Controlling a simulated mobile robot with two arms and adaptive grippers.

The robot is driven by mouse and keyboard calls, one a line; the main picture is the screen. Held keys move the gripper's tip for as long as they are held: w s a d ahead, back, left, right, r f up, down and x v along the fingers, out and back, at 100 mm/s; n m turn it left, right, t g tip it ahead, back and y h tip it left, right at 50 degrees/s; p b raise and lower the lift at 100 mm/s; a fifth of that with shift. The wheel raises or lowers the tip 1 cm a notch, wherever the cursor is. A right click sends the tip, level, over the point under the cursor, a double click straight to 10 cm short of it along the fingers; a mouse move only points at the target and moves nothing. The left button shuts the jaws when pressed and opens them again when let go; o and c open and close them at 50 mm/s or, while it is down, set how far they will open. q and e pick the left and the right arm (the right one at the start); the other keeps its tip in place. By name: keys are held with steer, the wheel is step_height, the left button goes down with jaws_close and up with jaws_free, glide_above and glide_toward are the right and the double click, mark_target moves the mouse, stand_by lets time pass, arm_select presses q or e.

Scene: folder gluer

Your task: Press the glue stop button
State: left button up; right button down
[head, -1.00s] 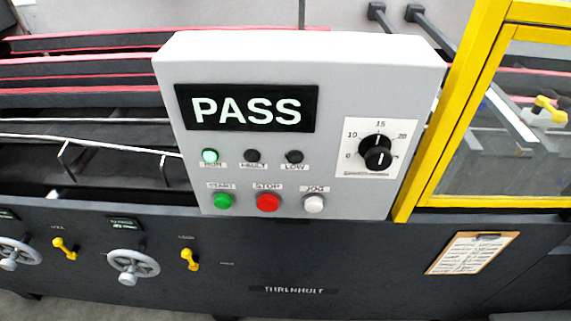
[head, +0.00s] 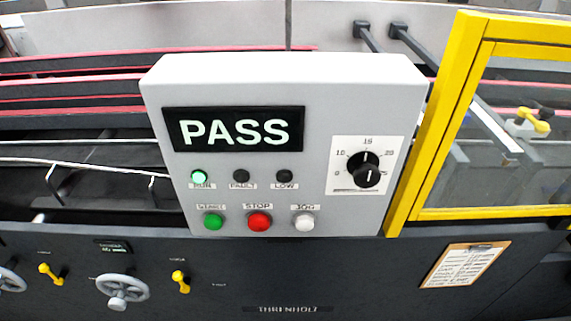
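A light grey control box (head: 300,75) stands in the middle of the head view, on the dark machine front. Its display (head: 233,130) reads PASS. A red button (head: 259,221) labelled STOP is in the bottom row, between a green button (head: 213,221) and a white button (head: 304,222) labelled JOG. The green RUN lamp (head: 199,177) is lit; the FAULT lamp (head: 241,176) and LOW lamp (head: 284,176) are dark. A black dial (head: 365,170) is at the box's right. Neither gripper is in view.
A yellow-framed clear guard (head: 450,120) stands right of the box. A clipboard (head: 464,265) hangs on the dark front panel (head: 330,270). Yellow levers (head: 181,282) and grey handwheels (head: 122,289) stick out at lower left. Red-edged belts (head: 70,75) run behind.

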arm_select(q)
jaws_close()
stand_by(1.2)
